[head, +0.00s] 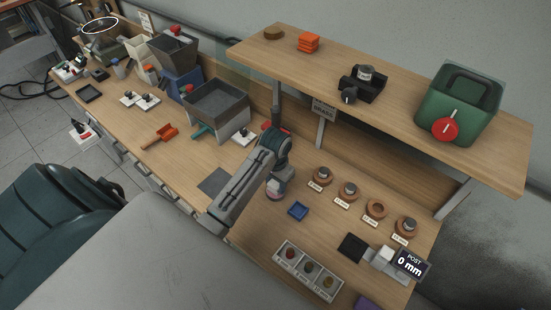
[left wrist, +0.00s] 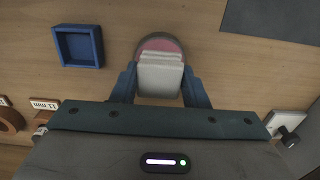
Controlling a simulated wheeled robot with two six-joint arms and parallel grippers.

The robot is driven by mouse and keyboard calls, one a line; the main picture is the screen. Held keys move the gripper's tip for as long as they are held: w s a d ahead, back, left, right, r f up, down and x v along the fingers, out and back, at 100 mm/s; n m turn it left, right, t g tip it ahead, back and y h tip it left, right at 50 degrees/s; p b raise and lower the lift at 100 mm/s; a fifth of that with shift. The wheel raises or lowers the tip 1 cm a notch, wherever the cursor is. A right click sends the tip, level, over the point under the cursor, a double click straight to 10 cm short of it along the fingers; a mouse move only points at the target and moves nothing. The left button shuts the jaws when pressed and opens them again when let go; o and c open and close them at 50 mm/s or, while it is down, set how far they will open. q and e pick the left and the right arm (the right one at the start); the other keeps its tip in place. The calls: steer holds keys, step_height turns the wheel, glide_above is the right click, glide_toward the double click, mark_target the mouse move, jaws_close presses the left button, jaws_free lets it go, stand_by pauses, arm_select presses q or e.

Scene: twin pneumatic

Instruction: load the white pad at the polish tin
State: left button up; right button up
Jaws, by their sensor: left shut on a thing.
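My left gripper (head: 277,184) points down at the middle of the bench in the head view. In the left wrist view its two blue fingers (left wrist: 160,88) are shut on the white pad (left wrist: 160,74). The round polish tin (left wrist: 158,44), with a pink surface, shows just beyond the pad and is partly covered by it. In the head view a bit of pinkish rim shows low at the gripper, and the arm hides most of the pad. I cannot tell whether the pad touches the pink surface. My right gripper is in neither view.
A small blue tray (head: 298,210) lies right of the gripper, a dark mat (head: 215,181) left. Wooden rings (head: 376,208) with labels line the back right. A white sample holder (head: 308,272) and a display (head: 411,264) reading 0 mm stand in front. A shelf (head: 400,115) overhangs behind.

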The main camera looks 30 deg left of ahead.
mark_target(275, 183)
arm_select(q)
steer(key=shift+f, duration=0.55)
stand_by(1.3)
steer(key=shift+r, duration=3.55)
